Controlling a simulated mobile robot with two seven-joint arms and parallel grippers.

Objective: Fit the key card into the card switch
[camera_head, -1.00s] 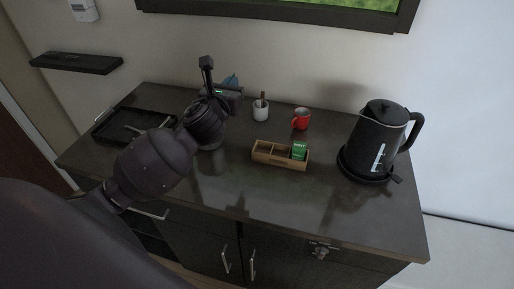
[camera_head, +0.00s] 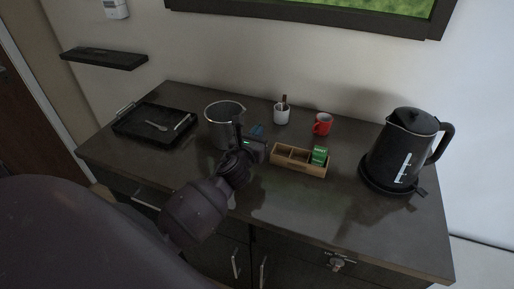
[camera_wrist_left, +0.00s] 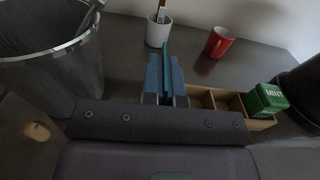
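The key card is a thin blue-teal plate (camera_wrist_left: 167,60) standing upright between the two fingers of my left gripper (camera_wrist_left: 166,92) in the left wrist view. In the head view, my left gripper (camera_head: 256,143) is above the counter, right of the metal bucket, with the blue card (camera_head: 258,129) showing at its tip. The gripper appears shut on the card. A white wall device (camera_head: 115,9), which looks like the card switch, is at the top left, partly cut off, far from the gripper; its slot cannot be made out. My right gripper is not in view.
A metal bucket (camera_head: 222,128) stands beside the gripper. A wooden box (camera_head: 286,165) with a green mint packet (camera_head: 319,155), a white cup (camera_head: 281,116), a red mug (camera_head: 323,124) and a black kettle (camera_head: 399,150) are to the right. A black tray (camera_head: 130,127) and wall shelf (camera_head: 104,59) are left.

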